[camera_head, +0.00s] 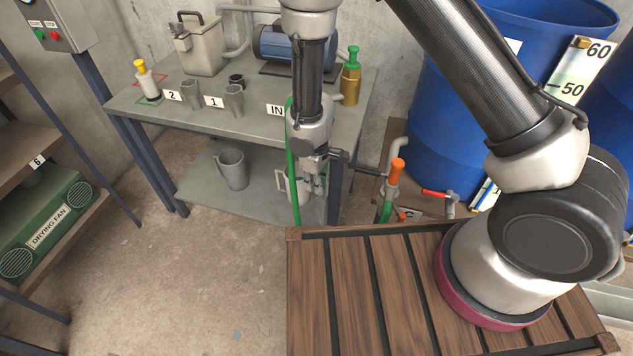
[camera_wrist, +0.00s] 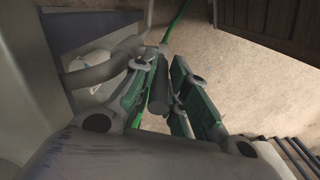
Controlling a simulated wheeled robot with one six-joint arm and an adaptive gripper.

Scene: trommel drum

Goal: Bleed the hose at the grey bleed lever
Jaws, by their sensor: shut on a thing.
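My gripper (camera_head: 314,185) hangs beside the right end of the grey table, below its top. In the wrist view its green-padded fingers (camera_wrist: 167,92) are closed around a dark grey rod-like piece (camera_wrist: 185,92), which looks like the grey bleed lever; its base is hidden. A green hose (camera_head: 293,170) hangs down past the table edge just left of the gripper. It also shows in the wrist view (camera_wrist: 178,22), running close behind the fingers. To the right, an orange-handled valve (camera_head: 396,172) has a green hose below it.
The table (camera_head: 300,128) carries numbered grey cups, a blue motor (camera_head: 285,45) and a brass bottle (camera_head: 350,85). A grey jug (camera_head: 232,168) stands on its lower shelf. A red-handled valve (camera_head: 436,193) and blue barrels (camera_head: 450,130) are at right. Open floor lies front left.

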